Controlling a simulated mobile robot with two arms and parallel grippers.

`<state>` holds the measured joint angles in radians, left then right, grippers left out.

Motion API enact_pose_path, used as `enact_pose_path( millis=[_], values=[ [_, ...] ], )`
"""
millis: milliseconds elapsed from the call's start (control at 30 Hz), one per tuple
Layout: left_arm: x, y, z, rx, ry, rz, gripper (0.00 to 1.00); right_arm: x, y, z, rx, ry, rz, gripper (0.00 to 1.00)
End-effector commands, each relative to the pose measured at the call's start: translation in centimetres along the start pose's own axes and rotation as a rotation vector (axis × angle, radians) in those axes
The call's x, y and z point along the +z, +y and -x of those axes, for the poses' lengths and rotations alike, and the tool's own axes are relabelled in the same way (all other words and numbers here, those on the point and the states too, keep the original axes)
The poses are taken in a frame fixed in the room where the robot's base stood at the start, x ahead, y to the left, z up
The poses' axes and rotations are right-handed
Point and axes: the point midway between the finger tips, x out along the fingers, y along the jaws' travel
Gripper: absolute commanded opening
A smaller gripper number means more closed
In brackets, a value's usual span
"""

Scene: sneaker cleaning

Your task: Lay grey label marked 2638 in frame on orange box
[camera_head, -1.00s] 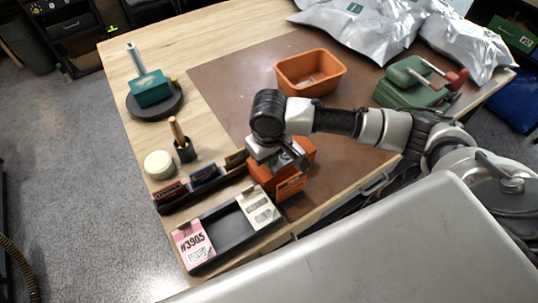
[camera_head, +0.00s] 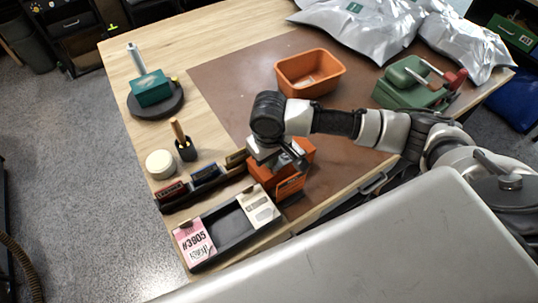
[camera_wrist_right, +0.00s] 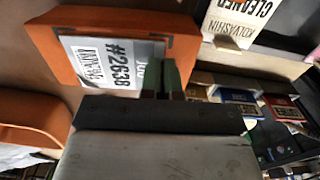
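The orange box (camera_head: 280,185) stands near the front edge of the table, partly covered by my right gripper (camera_head: 284,158). In the right wrist view, the orange box (camera_wrist_right: 185,30) carries a dark frame on its face. The pale grey label marked #2638 (camera_wrist_right: 105,62) lies at this frame, apparently flat within it. My right gripper (camera_wrist_right: 163,78) is at the label's right end and hides part of it. Whether its fingertips grip the label or are apart is unclear. My left gripper is not in view.
A black tray (camera_head: 232,232) holds a pink label #3905 (camera_head: 194,243) and a cream card (camera_head: 258,207). Beside it are a dark rack (camera_head: 205,178), a brush holder (camera_head: 186,150) and a round cream tin (camera_head: 160,164).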

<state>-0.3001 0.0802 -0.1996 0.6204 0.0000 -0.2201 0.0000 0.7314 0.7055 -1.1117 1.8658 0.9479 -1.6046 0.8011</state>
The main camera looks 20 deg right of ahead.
Motion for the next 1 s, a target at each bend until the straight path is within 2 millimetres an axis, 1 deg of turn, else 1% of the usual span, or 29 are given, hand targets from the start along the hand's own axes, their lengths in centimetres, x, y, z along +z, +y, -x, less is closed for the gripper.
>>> enact_pose_path(
  millis=[133, 433, 500, 567, 600, 633, 900, 1000],
  values=[
    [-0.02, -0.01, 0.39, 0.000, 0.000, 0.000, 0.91, 0.00, 0.00, 0.02, 0.000, 0.000, -0.001, 0.00],
    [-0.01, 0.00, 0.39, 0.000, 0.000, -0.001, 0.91, 0.01, -0.01, -0.10, -0.001, 0.000, 0.000, 0.00],
    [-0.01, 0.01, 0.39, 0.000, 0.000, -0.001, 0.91, 0.01, -0.01, -0.09, -0.001, 0.000, 0.000, 0.13],
    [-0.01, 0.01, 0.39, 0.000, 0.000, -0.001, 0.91, 0.01, -0.01, -0.09, -0.001, 0.000, 0.000, 0.22],
    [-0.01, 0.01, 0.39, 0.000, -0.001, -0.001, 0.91, 0.01, -0.01, -0.09, 0.000, 0.000, 0.000, 0.28],
    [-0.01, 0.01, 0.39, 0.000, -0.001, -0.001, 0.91, 0.01, -0.01, -0.09, 0.000, 0.000, 0.000, 0.32],
    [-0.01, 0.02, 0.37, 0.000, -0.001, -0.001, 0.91, 0.00, 0.00, -0.01, 0.000, 0.000, 0.000, 0.32],
    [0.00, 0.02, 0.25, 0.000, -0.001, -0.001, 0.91, -0.05, -0.01, 0.63, -0.001, 0.002, 0.001, 0.32]
  ],
)
